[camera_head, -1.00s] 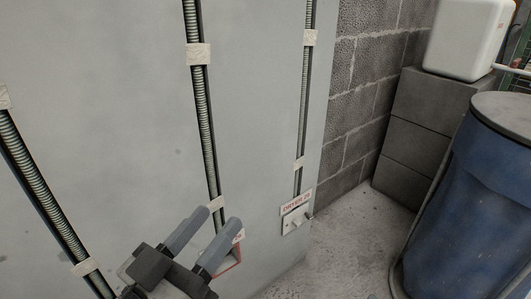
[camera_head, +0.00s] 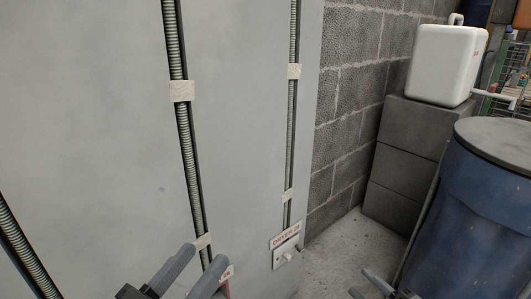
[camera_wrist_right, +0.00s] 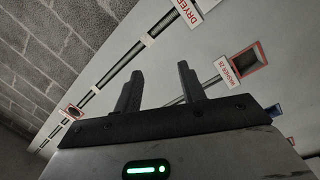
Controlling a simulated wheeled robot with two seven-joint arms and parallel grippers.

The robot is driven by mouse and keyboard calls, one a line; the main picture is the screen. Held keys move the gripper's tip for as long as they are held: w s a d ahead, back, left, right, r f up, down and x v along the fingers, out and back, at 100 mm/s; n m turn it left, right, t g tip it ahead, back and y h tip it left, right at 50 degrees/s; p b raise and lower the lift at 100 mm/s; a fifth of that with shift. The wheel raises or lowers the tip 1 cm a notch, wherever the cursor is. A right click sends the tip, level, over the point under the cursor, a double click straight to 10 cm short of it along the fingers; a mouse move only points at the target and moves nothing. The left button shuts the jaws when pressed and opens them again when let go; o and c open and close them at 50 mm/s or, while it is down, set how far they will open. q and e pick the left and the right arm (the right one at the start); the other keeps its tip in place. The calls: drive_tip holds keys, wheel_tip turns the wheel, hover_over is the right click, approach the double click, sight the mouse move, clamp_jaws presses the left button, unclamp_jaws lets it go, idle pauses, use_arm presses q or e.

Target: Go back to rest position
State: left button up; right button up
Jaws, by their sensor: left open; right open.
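My left gripper (camera_head: 198,268) is at the bottom of the head view. Its two grey fingers are open and empty, in front of the pale wall panel. My right gripper (camera_head: 368,284) shows partly at the bottom edge, right of the panel. In the right wrist view the same gripper (camera_wrist_right: 158,78) has two dark fingers spread, with nothing between them. The pale panel (camera_head: 120,120) carries corrugated conduits (camera_head: 186,150) held by cream clips. A DRYER label plate (camera_head: 285,243) is at the panel's lower right.
A blue drum (camera_head: 470,220) with a grey lid stands at the right. A white canister (camera_head: 440,62) sits on stacked grey blocks (camera_head: 405,165). A block wall (camera_head: 345,110) is behind. Bare concrete floor (camera_head: 345,240) shows between panel and drum.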

drive_tip(key=s+a+r+m+g+y, duration=0.1)
drive_tip(key=s+a+r+m, duration=0.45)
drive_tip(key=a+r, duration=0.3)
drive_tip(key=s+a+r+m+g+y, duration=0.1)
drive_tip(key=s+a+r+m+y, duration=0.1)
drive_tip(key=s+a+r+m, duration=0.6)
drive_tip(key=w+d+r+m+h+p, duration=0.25)
drive_tip(key=r+h+p, duration=0.6)
drive_tip(key=p, duration=1.25)
use_arm(q)
drive_tip(key=s+a+r+n+g+y+p, duration=0.1)
drive_tip(key=s+a+r+g+y+p, duration=0.3)
drive_tip(key=p, duration=0.8)
drive_tip(key=a+r+g+y, duration=0.1)
drive_tip(key=a+g+y, duration=0.1)
drive_tip(key=y, duration=0.1)
drive_tip(key=shift+s+a+r+g, duration=0.2)
drive_tip(key=shift+s+a+g, duration=0.1)
drive_tip(key=shift+g, duration=0.1)
use_arm(e)
drive_tip(key=s+d+r+g, duration=0.3)
drive_tip(key=s+d, duration=0.1)
drive_tip(key=shift+g, duration=0.3)
drive_tip(key=shift+s+d, duration=0.1)
